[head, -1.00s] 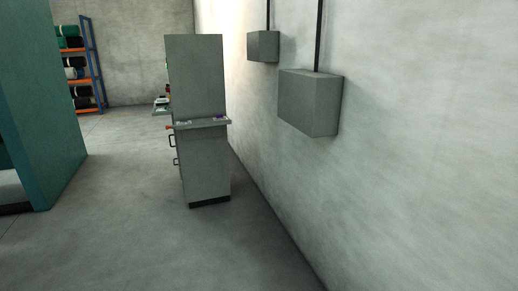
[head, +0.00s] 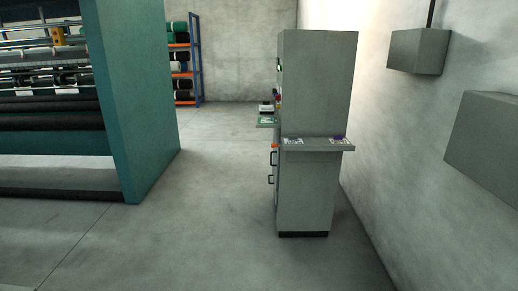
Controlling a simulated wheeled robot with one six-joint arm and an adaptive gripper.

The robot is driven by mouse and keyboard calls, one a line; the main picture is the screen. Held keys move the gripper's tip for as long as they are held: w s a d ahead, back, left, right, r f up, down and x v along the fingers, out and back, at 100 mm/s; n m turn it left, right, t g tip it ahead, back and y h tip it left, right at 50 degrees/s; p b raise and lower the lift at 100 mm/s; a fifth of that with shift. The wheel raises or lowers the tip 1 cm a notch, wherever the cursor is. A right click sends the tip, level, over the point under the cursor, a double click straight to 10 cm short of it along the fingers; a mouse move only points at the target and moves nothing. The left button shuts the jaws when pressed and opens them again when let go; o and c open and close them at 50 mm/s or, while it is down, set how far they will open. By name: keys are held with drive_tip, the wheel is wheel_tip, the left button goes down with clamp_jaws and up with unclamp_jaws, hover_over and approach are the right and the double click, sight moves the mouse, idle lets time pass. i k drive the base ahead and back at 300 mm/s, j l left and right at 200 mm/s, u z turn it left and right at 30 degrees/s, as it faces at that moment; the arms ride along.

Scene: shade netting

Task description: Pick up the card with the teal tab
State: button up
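A grey cabinet (head: 318,100) stands right of the middle in the head view. A narrow shelf (head: 318,146) on its near side bears a small pale card (head: 293,141) at the left and one with a purple tab (head: 338,139) at the right. A second small shelf sticks out from the cabinet's left side and bears a flat item with green or teal on it (head: 266,120). It is too small to tell whether this is the card with the teal tab. My gripper is not in view.
A large teal-sided machine with rollers (head: 133,100) stands at the left. A rack with rolls (head: 184,62) is at the back. Grey boxes (head: 418,50) hang on the right wall. The concrete floor (head: 210,230) between machine and cabinet is clear.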

sight(264, 121)
drive_tip(key=i+u, duration=0.15)
drive_tip(key=i, duration=0.45)
drive_tip(key=i+l+u, duration=0.1)
drive_tip(key=i, duration=0.5)
drive_tip(key=i+l+u, duration=0.15)
drive_tip(key=i, duration=0.45)
